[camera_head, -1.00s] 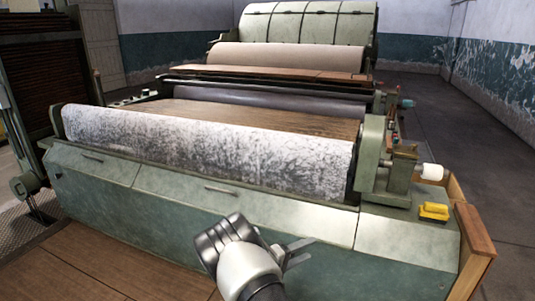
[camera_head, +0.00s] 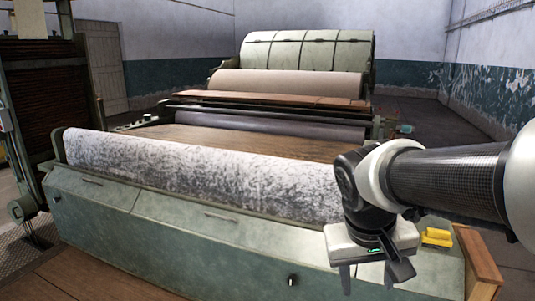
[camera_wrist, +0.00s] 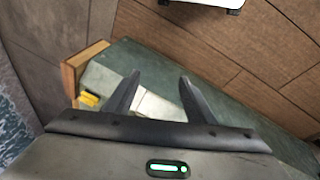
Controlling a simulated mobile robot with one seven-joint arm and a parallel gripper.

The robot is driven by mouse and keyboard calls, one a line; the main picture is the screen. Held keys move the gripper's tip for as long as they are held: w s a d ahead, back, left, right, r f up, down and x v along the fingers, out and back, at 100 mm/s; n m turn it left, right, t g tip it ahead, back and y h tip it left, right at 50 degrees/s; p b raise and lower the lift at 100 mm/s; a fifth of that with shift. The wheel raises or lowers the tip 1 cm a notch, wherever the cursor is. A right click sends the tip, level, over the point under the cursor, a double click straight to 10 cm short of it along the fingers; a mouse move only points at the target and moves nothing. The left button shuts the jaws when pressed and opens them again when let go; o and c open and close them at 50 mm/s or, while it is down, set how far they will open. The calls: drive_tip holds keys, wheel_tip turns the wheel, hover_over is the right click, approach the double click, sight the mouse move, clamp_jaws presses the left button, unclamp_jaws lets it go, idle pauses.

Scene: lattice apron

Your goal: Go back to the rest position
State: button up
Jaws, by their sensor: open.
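My gripper (camera_head: 373,280) hangs at the lower right of the head view, fingers pointing down, in front of the right end of the green machine. It is open, and nothing shows between its fingers. In the wrist view, the two dark fingers of my gripper (camera_wrist: 159,82) stand apart, with the machine's green front panel (camera_wrist: 215,90) beyond them. My arm comes in from the right edge of the head view and hides the right end bracket of the front roller.
The long green machine (camera_head: 110,215) carries a mottled grey roller (camera_head: 200,175) along its front. A yellow object (camera_head: 437,237) lies on its right end, beside a wooden end board (camera_head: 475,255). A small dark knob (camera_head: 291,280) sits on the front panel. Wooden floor (camera_head: 90,280) lies before it.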

drive_tip(key=s+a+r+t+y+p, duration=0.2)
drive_tip(key=s+a+r+t+y, duration=0.15)
drive_tip(key=s, duration=0.45)
wheel_tip(320, 180, up, 26)
drive_tip(key=p, duration=2.5)
drive_tip(key=shift+w+a+r+g+h, duration=0.15)
drive_tip(key=shift+w+r+g+h, duration=0.1)
drive_tip(key=shift+w+g+h, duration=0.15)
drive_tip(key=shift+s, duration=0.1)
